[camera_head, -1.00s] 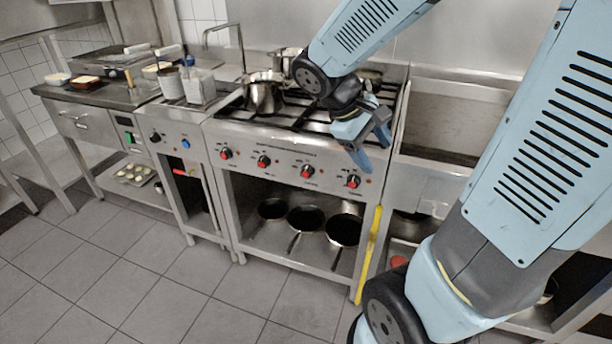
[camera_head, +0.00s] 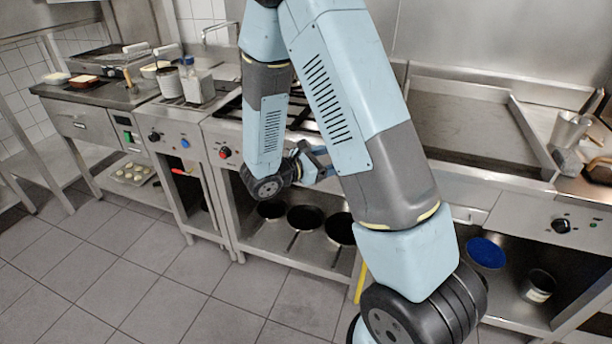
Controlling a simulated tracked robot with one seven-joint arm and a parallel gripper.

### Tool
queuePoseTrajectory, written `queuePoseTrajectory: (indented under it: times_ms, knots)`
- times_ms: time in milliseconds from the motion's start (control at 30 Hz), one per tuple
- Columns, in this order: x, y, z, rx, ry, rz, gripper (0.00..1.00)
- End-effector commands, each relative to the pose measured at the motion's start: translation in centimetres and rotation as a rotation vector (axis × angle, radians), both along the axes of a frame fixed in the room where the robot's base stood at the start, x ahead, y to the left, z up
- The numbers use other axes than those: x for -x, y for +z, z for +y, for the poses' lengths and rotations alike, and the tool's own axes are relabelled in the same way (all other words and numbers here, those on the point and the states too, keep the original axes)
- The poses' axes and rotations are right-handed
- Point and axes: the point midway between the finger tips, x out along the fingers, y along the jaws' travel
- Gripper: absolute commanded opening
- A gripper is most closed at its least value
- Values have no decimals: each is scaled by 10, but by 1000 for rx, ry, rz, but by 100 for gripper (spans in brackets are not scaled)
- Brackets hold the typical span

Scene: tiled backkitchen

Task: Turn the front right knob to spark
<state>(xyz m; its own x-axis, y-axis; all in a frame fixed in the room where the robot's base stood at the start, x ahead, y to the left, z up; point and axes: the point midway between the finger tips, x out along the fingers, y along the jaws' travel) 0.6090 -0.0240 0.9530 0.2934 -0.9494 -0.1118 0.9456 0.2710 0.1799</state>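The steel stove (camera_head: 215,130) stands in the middle of the view, with its control panel facing me. Only its leftmost red knob (camera_head: 225,152) shows clearly. The front right knob is hidden behind my arm, as are the other knobs of the panel. My gripper (camera_head: 318,163) is in front of the right half of the panel, partly covered by my own arm links. Its fingers are small and half hidden, so I cannot tell whether they are open or touching a knob.
Several black pans (camera_head: 305,217) lie on the shelf under the stove. A yellow strip (camera_head: 360,282) is at the stove's right leg. A steel basin counter (camera_head: 465,130) adjoins on the right, and a unit with a blue knob (camera_head: 184,143) on the left. The tiled floor in front is clear.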

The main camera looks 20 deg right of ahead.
Motion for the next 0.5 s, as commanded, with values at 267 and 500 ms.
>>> queuePoseTrajectory:
  times_ms: [267,500]
  knots:
    - [-33,-70,46,175,293,134,69]
    - [-44,-131,87,276,527,213,69]
